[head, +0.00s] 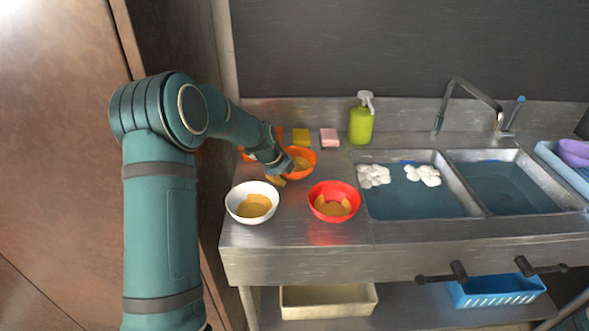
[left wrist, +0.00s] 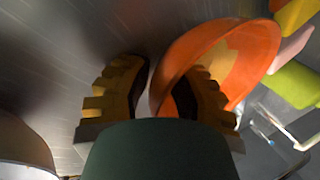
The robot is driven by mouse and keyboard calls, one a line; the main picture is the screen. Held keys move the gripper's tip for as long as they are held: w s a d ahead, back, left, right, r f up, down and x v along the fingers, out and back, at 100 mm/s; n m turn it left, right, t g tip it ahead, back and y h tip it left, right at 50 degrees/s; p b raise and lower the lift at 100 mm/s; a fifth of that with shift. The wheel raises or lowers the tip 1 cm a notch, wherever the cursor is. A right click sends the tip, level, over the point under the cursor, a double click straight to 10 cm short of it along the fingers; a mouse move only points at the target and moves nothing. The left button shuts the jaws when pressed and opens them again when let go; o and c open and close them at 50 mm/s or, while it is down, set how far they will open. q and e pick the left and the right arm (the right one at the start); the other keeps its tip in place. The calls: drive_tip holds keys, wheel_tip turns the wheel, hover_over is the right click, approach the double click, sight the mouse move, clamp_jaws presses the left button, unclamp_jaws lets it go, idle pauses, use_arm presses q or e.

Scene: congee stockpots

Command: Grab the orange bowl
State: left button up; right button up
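The orange bowl (head: 301,163) is on the steel counter at the back left, with brownish-yellow contents. My left gripper (head: 276,177) is at its near left side, partly hidden by my arm. In the left wrist view, the orange bowl (left wrist: 225,62) fills the upper right. The yellow fingers of my left gripper (left wrist: 165,75) stand apart, one on each side of the bowl's wall: the left finger outside, the right finger inside. A gap shows between them, and a firm hold is not visible. My right gripper is not in view.
A white bowl (head: 251,202) and a red bowl (head: 334,201) stand nearer the front. Another orange item (head: 246,154) is partly hidden behind my arm. A yellow sponge (head: 300,137), a pink sponge (head: 329,138) and a green soap bottle (head: 361,124) stand behind; sinks (head: 420,198) lie right.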

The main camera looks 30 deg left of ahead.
use_arm(q)
clamp_jaws()
